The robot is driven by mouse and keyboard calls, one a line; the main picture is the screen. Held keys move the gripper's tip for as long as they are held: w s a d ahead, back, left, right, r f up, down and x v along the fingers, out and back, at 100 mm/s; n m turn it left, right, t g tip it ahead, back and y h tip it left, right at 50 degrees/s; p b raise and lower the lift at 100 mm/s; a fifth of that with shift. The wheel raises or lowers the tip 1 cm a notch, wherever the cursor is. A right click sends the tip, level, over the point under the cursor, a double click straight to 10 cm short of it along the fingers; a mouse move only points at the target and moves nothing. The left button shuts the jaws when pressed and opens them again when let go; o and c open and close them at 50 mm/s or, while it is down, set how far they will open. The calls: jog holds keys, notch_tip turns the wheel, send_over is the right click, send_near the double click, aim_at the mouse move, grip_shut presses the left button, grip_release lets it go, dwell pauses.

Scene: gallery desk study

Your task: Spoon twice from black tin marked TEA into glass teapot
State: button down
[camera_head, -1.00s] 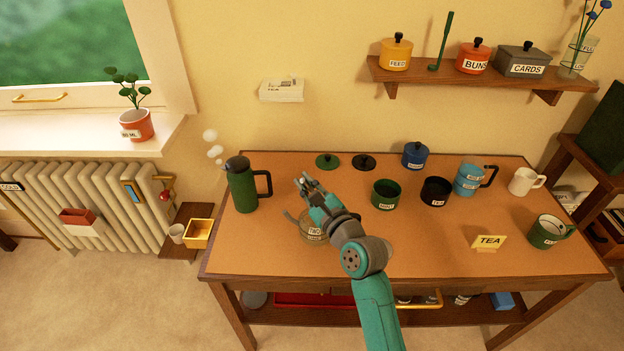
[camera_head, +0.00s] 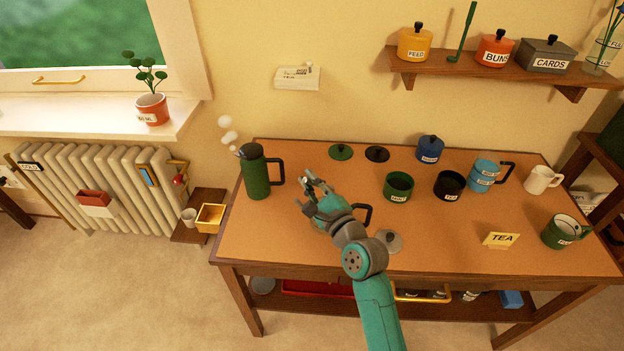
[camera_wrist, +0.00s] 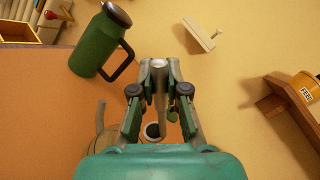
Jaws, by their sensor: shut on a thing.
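The black tin marked TEA (camera_head: 449,187) stands open at the right of the desk's middle. Its black lid (camera_head: 377,154) appears to lie behind, near the wall. My gripper (camera_head: 312,185) is over the left part of the desk, shut on a thin stick-like thing that I take for the spoon (camera_wrist: 160,95); its bowl is not clear. The glass teapot (camera_wrist: 125,142) is just under my gripper in the wrist view, its round dark opening near the fingers. In the head view my gripper hides most of it. A grey lid (camera_head: 390,241) lies on the desk.
A green flask (camera_head: 256,172) stands left of my gripper. A green tin marked MINT (camera_head: 398,188), blue lidded tin (camera_head: 429,150), blue cups (camera_head: 483,177) and white mug (camera_head: 541,180) stand right. A yellow TEA card (camera_head: 501,240) is in front. The desk's front middle is mostly clear.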

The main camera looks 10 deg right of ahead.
jog(key=shift+s+a+f+n, duration=0.15)
jog(key=shift+a+f+n, duration=0.3)
jog(key=shift+n, duration=0.4)
jog(key=shift+s+a+f+n, duration=0.15)
jog(key=shift+a+f+n, duration=0.3)
jog(key=shift+n, duration=0.4)
jog(key=shift+d, duration=0.1)
jog(key=shift+f, duration=0.15)
